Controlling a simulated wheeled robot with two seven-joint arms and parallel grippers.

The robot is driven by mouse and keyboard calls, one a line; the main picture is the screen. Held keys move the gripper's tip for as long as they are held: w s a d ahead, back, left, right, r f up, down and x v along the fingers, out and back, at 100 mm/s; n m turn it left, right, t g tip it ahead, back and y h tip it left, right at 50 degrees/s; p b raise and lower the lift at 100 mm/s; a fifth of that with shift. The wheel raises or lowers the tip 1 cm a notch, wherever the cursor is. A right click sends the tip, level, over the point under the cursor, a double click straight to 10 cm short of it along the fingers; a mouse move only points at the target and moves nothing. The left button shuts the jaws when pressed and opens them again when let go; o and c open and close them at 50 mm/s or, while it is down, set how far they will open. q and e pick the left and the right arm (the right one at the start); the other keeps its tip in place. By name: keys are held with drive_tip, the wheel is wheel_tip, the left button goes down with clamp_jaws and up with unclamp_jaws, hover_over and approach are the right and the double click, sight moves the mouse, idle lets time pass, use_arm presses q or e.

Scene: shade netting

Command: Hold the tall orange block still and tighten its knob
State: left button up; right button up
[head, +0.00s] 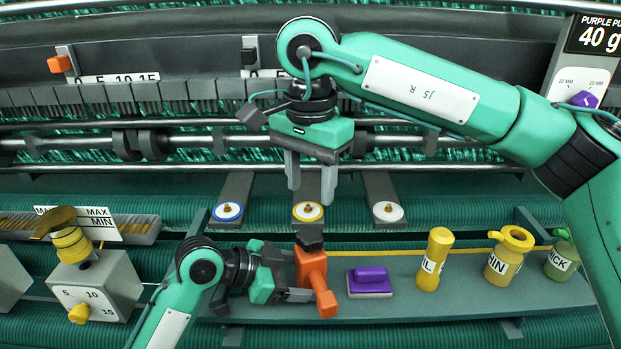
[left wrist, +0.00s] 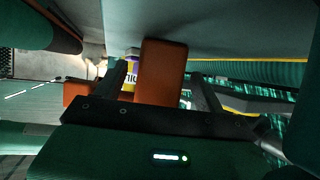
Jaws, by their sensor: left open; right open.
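The tall orange block (head: 311,268) stands on the green shelf, with a dark knob (head: 309,239) on its top and an orange arm jutting toward the front right. My left gripper (head: 291,274) is at the block's left side, open. In the left wrist view the orange block (left wrist: 162,72) sits between the two spread fingers of my left gripper (left wrist: 162,92); I cannot tell whether they touch it. My right gripper (head: 311,192) is open and empty, pointing down, above the knob in the picture and apart from it.
A purple-topped pad (head: 369,281) lies right of the block. Further right stand a yellow bottle (head: 435,257), a yellow jar (head: 506,258) and a green jar (head: 562,257). A grey dial box (head: 95,290) is at left. Round discs (head: 308,212) sit behind the block.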

sight(310, 234)
use_arm(q)
drive_tip(key=shift+w+d+f, duration=0.1)
drive_tip(key=shift+d+f, duration=0.1)
drive_tip(key=shift+d, duration=0.15)
drive_tip(key=c, duration=1.4)
drive_tip(key=shift+o, duration=0.2)
use_arm(e)
drive_tip(key=shift+o, duration=1.4)
wheel_tip(310, 234, down, 2)
drive_tip(key=n, duration=0.5)
drive_tip(key=shift+f+n, duration=0.1)
drive_tip(key=shift+n, duration=0.2)
drive_tip(key=shift+f, duration=4.4)
